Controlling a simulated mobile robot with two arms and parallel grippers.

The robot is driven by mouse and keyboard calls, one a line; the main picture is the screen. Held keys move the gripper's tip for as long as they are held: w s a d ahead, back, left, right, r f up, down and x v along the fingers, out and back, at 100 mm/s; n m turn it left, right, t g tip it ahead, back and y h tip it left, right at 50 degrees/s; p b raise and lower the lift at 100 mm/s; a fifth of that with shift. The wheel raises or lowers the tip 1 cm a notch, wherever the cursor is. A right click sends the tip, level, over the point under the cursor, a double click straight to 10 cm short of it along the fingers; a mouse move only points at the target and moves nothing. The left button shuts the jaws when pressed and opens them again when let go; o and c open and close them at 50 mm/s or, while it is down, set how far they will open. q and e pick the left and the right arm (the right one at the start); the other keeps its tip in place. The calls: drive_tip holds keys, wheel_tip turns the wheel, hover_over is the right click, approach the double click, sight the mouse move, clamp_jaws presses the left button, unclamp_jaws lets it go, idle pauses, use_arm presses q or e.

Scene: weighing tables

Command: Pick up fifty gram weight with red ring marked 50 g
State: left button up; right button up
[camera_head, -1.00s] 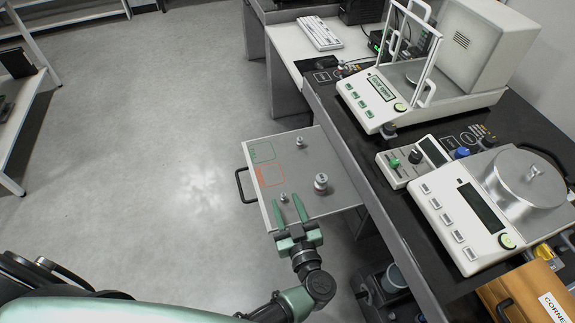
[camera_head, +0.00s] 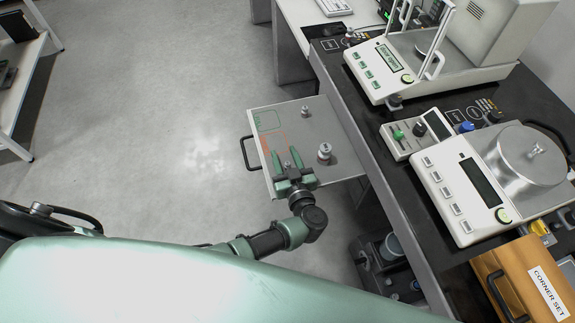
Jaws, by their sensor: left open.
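Several small metal weights stand on the grey pull-out tray (camera_head: 340,165). The largest weight (camera_head: 324,152) stands near the tray's middle, right of my left gripper; its ring and marking are too small to read surely. Another weight (camera_head: 305,111) stands farther back. My left gripper (camera_head: 284,152) is open, low over the front left of the tray, its green fingers pointing away from me. The smallest weight is around the space between these fingers and is not clearly seen. No "50 g" mark is legible. My right gripper is not in view.
The tray has green and orange outlined areas (camera_head: 267,121) and a black handle (camera_head: 247,152). Right of it, the dark bench carries a balance with a round pan (camera_head: 470,190), a control box (camera_head: 412,135) and a wooden case (camera_head: 515,275). Floor to the left is clear.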

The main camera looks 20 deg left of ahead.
use_arm(q)
clamp_jaws()
drive_tip(key=shift+r, duration=0.15)
